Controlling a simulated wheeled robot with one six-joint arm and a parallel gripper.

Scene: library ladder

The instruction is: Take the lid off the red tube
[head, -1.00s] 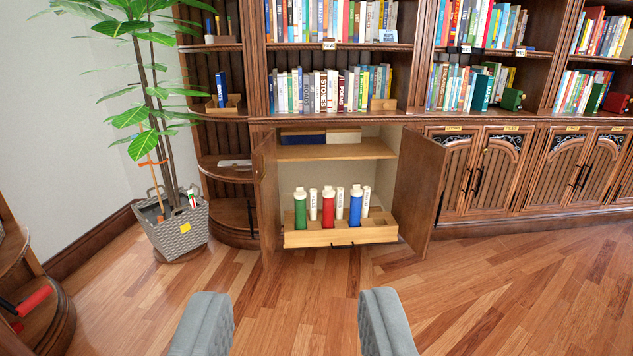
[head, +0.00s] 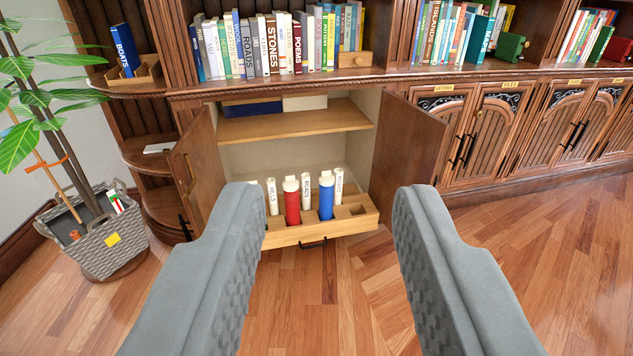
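The red tube (head: 292,205) stands upright in a wooden drawer rack (head: 345,228) pulled out at the bottom of an open cabinet. Its white lid (head: 291,183) is on top. A blue tube (head: 326,198) with a white lid stands to its right. Thin white labelled rolls (head: 272,196) stand behind and between the tubes. My gripper (head: 325,200) is open and empty, its grey fingers wide apart in front of the rack. The left finger hides the rack's left end, and no green tube shows now.
Open cabinet doors stand on the left (head: 196,165) and right (head: 408,155) of the rack. A plant in a grey basket (head: 95,235) is at the left. Bookshelves (head: 270,45) rise above. The wooden floor (head: 320,310) in front is clear.

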